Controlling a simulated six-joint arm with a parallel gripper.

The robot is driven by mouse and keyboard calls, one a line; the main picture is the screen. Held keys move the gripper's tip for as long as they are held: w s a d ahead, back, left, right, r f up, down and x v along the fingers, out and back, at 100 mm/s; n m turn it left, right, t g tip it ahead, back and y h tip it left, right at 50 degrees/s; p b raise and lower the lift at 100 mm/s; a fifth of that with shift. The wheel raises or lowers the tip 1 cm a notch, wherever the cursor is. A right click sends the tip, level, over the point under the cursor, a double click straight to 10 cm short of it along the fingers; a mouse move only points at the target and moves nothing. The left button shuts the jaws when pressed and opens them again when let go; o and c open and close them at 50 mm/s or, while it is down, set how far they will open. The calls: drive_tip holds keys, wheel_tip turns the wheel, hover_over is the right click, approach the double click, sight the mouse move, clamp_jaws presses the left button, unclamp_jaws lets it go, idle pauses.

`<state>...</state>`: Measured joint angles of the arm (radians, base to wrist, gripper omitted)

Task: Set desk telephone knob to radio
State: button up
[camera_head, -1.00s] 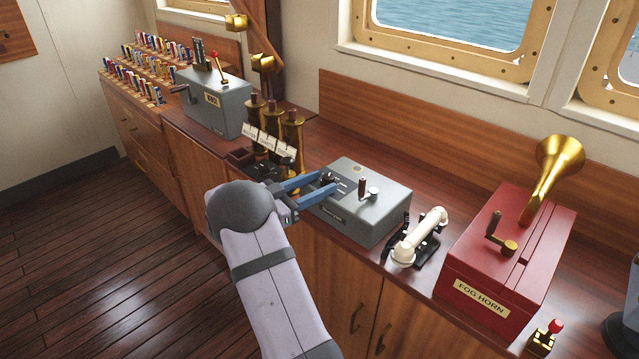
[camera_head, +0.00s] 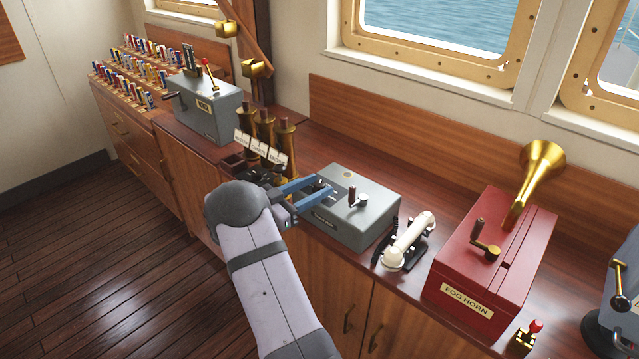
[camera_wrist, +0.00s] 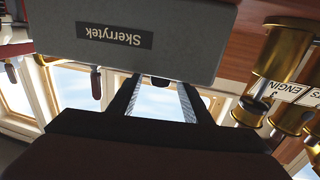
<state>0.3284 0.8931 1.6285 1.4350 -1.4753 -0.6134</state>
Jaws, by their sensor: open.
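A grey box (camera_head: 348,212) with a nameplate, a small dark knob (camera_head: 320,184) and a crank (camera_head: 358,198) stands on the wooden counter. In the wrist view, the upside-down box (camera_wrist: 130,40) reads "Skerrytek". A white handset (camera_head: 408,240) lies on a black cradle just right of the box. My gripper (camera_head: 321,187) has its blue fingers spread over the left part of the box top, around or just above the dark knob. I cannot tell whether they touch it. The fingers also show in the wrist view (camera_wrist: 160,97), apart with nothing clearly held. The knob's setting and marks are too small to read.
A red fog horn box (camera_head: 480,262) with a brass horn stands right of the handset. Another grey lever box (camera_head: 208,108) is further left. Bare counter lies behind the grey box.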

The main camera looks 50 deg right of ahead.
drive_tip(key=shift+s+d, duration=0.15)
drive_tip(key=shift+d, duration=0.85)
drive_tip(key=c, duration=1.1)
drive_tip(key=shift+o, duration=0.2)
drive_tip(key=shift+f+m+g, duration=0.1)
drive_tip(key=shift+m+g, duration=0.3)
drive_tip(key=shift+g, duration=0.1)
drive_tip(key=shift+f+m+g+y+b, duration=0.1)
drive_tip(key=shift+m+g+y+b, duration=0.65)
drive_tip(key=shift+g, duration=0.75)
drive_tip(key=shift+m+g+b, duration=0.65)
drive_tip(key=shift+g, duration=0.05)
drive_tip(key=shift+m+g+y+b, duration=1.4)
drive_tip(key=shift+g+b, duration=0.3)
drive_tip(key=shift+g, duration=0.1)
